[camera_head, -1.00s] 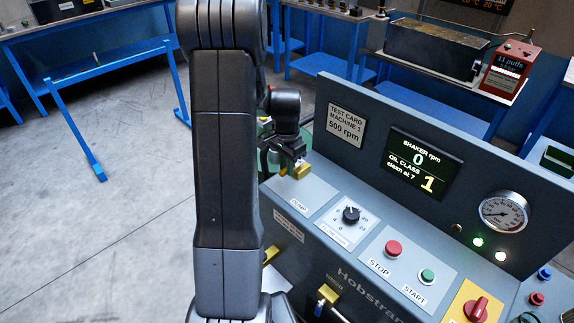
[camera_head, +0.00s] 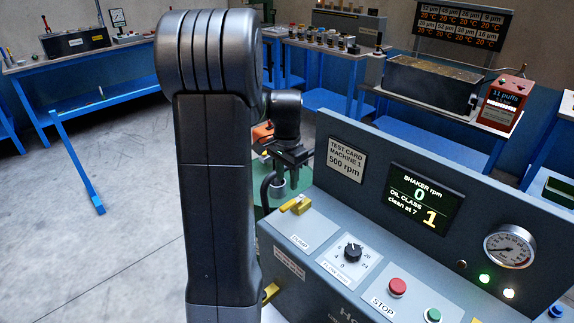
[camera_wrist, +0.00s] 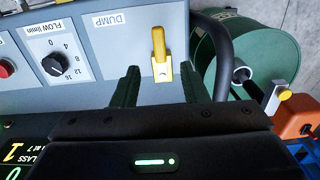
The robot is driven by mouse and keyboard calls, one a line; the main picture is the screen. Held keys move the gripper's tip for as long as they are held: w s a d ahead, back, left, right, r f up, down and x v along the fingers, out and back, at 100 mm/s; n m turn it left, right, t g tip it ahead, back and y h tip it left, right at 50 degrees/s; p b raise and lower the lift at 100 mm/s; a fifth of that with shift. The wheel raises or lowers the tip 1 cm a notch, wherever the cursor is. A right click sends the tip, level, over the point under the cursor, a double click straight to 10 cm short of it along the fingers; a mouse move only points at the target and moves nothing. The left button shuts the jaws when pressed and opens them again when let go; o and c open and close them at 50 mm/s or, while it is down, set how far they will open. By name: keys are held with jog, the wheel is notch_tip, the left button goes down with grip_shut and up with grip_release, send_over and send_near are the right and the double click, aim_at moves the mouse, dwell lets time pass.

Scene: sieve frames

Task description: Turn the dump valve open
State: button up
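The dump valve's yellow lever (camera_head: 296,205) is on the grey sloped panel, at its left end behind the DUMP label (camera_head: 300,242). In the wrist view the lever (camera_wrist: 158,43) points up the picture, beside the upside-down DUMP label (camera_wrist: 118,21). My gripper (camera_head: 291,168) hangs behind and above the lever, apart from it in the head view. In the wrist view my gripper (camera_wrist: 160,72) is open, its dark fingers standing left and right of the lever's base with gaps on both sides. Nothing is held.
The flow knob (camera_head: 352,252), red STOP button (camera_head: 397,287) and green button (camera_head: 433,314) lie right of the lever. The upright back panel (camera_head: 345,161) carries a display reading shaker 0 and oil class 1. A green drum (camera_wrist: 245,55) and dark pipe stand beside the panel.

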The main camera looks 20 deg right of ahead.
notch_tip(320, 180, up, 5)
send_over(287, 204)
jog(key=shift+f, duration=0.2)
dwell(0.4)
notch_tip(287, 204, down, 14)
jog(key=shift+r+p, duration=0.15)
jog(key=shift+p, duration=0.25)
jog(key=shift+s, duration=0.1)
jog(key=shift+r, duration=0.1)
